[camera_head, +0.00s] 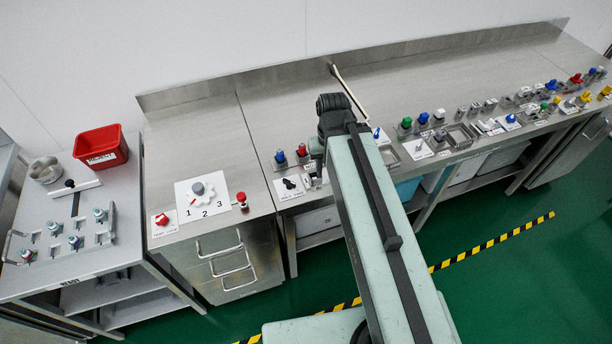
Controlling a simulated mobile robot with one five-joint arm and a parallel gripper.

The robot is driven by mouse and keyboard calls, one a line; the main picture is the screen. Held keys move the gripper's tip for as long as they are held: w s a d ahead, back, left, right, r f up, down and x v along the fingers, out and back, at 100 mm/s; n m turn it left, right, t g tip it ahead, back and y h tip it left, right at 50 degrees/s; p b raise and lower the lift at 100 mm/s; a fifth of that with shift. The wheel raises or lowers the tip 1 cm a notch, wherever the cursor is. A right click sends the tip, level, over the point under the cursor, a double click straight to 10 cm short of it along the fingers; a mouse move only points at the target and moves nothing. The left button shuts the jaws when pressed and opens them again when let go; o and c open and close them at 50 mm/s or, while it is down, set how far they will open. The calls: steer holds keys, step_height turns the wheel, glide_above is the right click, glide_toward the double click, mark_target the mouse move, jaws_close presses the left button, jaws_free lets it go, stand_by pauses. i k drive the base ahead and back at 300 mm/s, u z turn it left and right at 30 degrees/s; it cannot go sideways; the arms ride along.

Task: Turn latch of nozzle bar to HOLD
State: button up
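My arm reaches from the bottom of the view to the long steel counter. Its black wrist is over the counter, and my gripper (316,163) seems to be partly behind the arm; its fingers are too small and hidden to read. A small white plate with a black latch-like handle (289,184) lies on the counter just left of my gripper, apart from it as far as I can see. A pale bar with a black knob (70,184) is on the left table. I cannot tell which of these is the nozzle bar latch.
A red bin (100,147) and several small fittings stand on the left table (30,280). A numbered dial (198,189), a red knob (162,219) and a red button (241,197) are on the counter. Several coloured valves and trays line its right side. The green floor (510,270) is open at right.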

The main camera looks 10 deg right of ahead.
mark_target(289, 185)
steer(key=z, duration=0.25)
steer(key=k, duration=1.2)
steer(key=u, duration=1.4)
steer(key=i, duration=1)
steer(key=z, duration=0.1)
